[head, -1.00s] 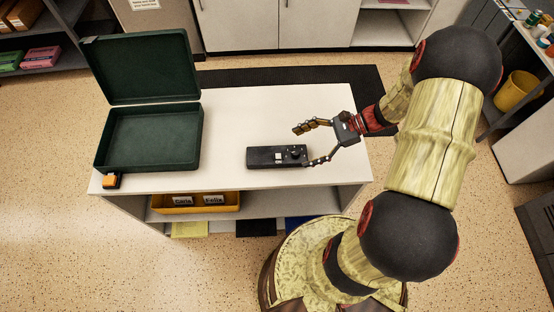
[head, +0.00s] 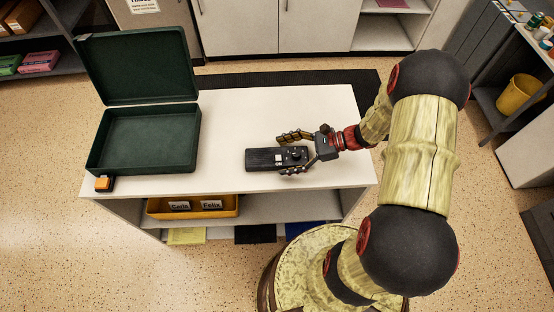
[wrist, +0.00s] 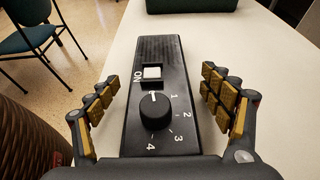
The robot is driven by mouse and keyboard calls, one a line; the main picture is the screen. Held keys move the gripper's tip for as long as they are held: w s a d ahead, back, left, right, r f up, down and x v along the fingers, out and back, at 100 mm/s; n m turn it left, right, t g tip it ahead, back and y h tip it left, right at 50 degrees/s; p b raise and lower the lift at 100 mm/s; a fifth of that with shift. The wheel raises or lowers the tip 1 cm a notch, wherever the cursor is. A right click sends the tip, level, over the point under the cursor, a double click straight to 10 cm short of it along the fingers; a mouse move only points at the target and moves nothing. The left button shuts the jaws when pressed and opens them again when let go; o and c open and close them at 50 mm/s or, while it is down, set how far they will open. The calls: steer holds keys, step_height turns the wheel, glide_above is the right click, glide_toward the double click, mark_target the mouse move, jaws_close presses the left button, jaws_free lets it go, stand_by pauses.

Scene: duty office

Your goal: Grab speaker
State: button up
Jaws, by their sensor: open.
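The speaker appears to be the black box-shaped device (head: 262,160) lying flat on the white tabletop. In the wrist view the device (wrist: 153,60) shows a ribbed far end, a white switch marked "ON", and a round knob with numbers. The near end of the device is hidden by my gripper.
An open dark green case (head: 145,140) stands on the left of the white table (head: 245,108). A small orange-and-black item (head: 103,184) sits at the front left edge. A yellow bin (head: 165,207) with name labels is on the shelf below. The table behind the device is clear.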

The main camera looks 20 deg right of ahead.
steer(key=c, duration=0.4)
steer(key=c, duration=1.4)
steer(key=shift+r, duration=0.1)
